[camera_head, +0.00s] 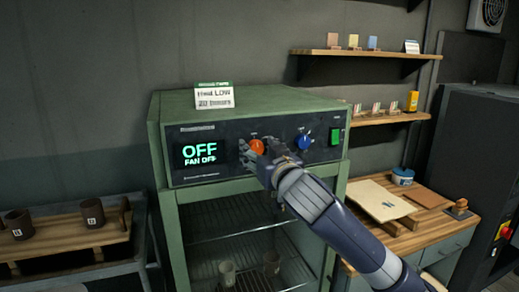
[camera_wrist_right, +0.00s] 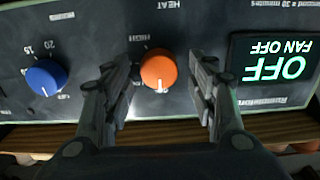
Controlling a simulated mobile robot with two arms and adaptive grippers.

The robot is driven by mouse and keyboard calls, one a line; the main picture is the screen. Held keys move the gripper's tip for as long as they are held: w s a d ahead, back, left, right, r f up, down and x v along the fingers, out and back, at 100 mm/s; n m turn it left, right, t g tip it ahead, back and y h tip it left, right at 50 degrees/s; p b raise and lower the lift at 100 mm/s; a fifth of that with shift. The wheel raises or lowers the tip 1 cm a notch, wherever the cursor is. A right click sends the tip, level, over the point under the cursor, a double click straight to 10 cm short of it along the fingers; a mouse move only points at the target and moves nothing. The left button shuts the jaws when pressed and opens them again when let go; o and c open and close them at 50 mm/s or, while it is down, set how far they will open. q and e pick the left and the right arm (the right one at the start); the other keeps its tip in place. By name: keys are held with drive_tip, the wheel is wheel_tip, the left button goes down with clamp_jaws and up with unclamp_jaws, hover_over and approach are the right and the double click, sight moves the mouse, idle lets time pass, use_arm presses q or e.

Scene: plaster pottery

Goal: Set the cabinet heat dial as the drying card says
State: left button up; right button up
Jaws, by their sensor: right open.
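The green drying cabinet (camera_head: 180,120) has a dark front panel with an orange heat dial (camera_head: 257,146) and a display (camera_head: 199,154) reading OFF, FAN OFF. The drying card (camera_head: 214,97) stands on top; it reads heat LOW, with a smaller line that looks like 20 hours. My right gripper (camera_head: 262,153) is at the orange dial. In the right wrist view, which is upside down, the open fingers stand on either side of the orange dial (camera_wrist_right: 158,70), with gaps visible. The dial's white mark points to the picture's bottom. My left gripper is not in view.
A blue dial (camera_head: 304,141) and a green switch (camera_head: 335,136) sit right of the orange dial. Cups stand on the wire racks below. Shelves (camera_head: 365,53) and a wooden worktop (camera_head: 435,210) are at the right, a bench with dark mugs (camera_head: 93,213) at the left.

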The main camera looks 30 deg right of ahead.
drive_tip(key=c, duration=1.1)
drive_tip(key=shift+o, duration=0.2)
drive_tip(key=shift+m, duration=1)
drive_tip(key=shift+d+m, duration=0.1)
drive_tip(key=shift+m, duration=1.1)
drive_tip(key=m+p, duration=0.1)
drive_tip(key=m, duration=0.4)
drive_tip(key=shift+d+p, duration=0.1)
drive_tip(key=shift+p, duration=0.2)
